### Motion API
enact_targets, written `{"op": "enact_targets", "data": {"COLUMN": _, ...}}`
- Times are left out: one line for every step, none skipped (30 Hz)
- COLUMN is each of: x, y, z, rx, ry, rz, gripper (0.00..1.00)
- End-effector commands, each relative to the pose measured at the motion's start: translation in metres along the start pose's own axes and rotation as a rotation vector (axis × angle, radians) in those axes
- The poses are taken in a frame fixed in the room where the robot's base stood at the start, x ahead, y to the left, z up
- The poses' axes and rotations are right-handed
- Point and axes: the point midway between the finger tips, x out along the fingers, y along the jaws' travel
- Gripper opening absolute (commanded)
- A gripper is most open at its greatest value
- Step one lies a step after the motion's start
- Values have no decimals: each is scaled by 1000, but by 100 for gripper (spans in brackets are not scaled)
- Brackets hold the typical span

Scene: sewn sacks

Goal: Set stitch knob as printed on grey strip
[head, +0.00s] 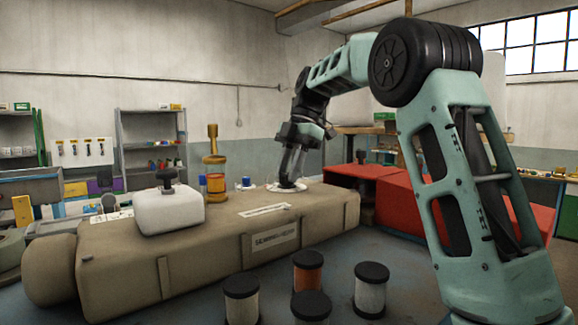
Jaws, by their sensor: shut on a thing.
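My gripper (288,182) points down onto a round white dial plate (272,187) on top of a long tan machine body. Its jaws are shut on what looks like the stitch knob at the middle of the plate; the fingers hide the knob and its pointer. A pale printed strip (265,210) lies on the body's top, just in front of the dial. A pale label plate (275,238) is on the front face. I cannot read either print, nor tell which is the grey strip.
A white block with a black knob (170,212) and an amber spool post (214,185) stand on the body, left of my gripper. A small blue-topped item (245,183) is near the dial. Several black-capped spools (308,272) stand in front. A red bin (400,205) lies behind right.

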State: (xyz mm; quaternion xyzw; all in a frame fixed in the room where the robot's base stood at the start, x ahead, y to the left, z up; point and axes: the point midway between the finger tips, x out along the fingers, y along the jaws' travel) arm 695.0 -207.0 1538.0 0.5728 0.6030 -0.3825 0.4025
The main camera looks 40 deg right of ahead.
Motion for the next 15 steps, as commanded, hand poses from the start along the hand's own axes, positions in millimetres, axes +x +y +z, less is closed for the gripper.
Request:
{"op": "enact_targets", "data": {"x": -2, "y": 1, "z": 0, "rx": -24, "ry": -1, "rz": -9, "gripper": 9}}
{"op": "enact_targets", "data": {"x": -2, "y": 1, "z": 0, "rx": -39, "ry": -1, "rz": -15, "gripper": 9}}
{"op": "enact_targets", "data": {"x": -1, "y": 1, "z": 0, "rx": -55, "ry": -1, "rz": -22, "gripper": 9}}
{"op": "enact_targets", "data": {"x": -1, "y": 1, "z": 0, "rx": -69, "ry": 0, "rz": -28, "gripper": 9}}
{"op": "enact_targets", "data": {"x": -1, "y": 1, "z": 0, "rx": -80, "ry": -1, "rz": -33, "gripper": 9}}
{"op": "enact_targets", "data": {"x": -1, "y": 1, "z": 0, "rx": -93, "ry": -1, "rz": -38, "gripper": 9}}
{"op": "enact_targets", "data": {"x": -1, "y": 1, "z": 0, "rx": -102, "ry": -2, "rz": -42, "gripper": 9}}
{"op": "enact_targets", "data": {"x": -1, "y": 1, "z": 0, "rx": -110, "ry": -2, "rz": -45, "gripper": 9}}
{"op": "enact_targets", "data": {"x": -1, "y": 1, "z": 0, "rx": -119, "ry": -2, "rz": -48, "gripper": 9}}
{"op": "enact_targets", "data": {"x": -1, "y": 1, "z": 0, "rx": -125, "ry": -2, "rz": -50, "gripper": 9}}
{"op": "enact_targets", "data": {"x": -1, "y": 1, "z": 0, "rx": -130, "ry": -2, "rz": -52, "gripper": 9}}
{"op": "enact_targets", "data": {"x": -1, "y": 1, "z": 0, "rx": -136, "ry": -2, "rz": -54, "gripper": 9}}
{"op": "enact_targets", "data": {"x": -1, "y": 1, "z": 0, "rx": -139, "ry": -2, "rz": -56, "gripper": 9}}
{"op": "enact_targets", "data": {"x": 0, "y": 1, "z": 0, "rx": -142, "ry": -2, "rz": -57, "gripper": 9}}
{"op": "enact_targets", "data": {"x": 0, "y": 1, "z": 0, "rx": -145, "ry": -2, "rz": -58, "gripper": 9}}
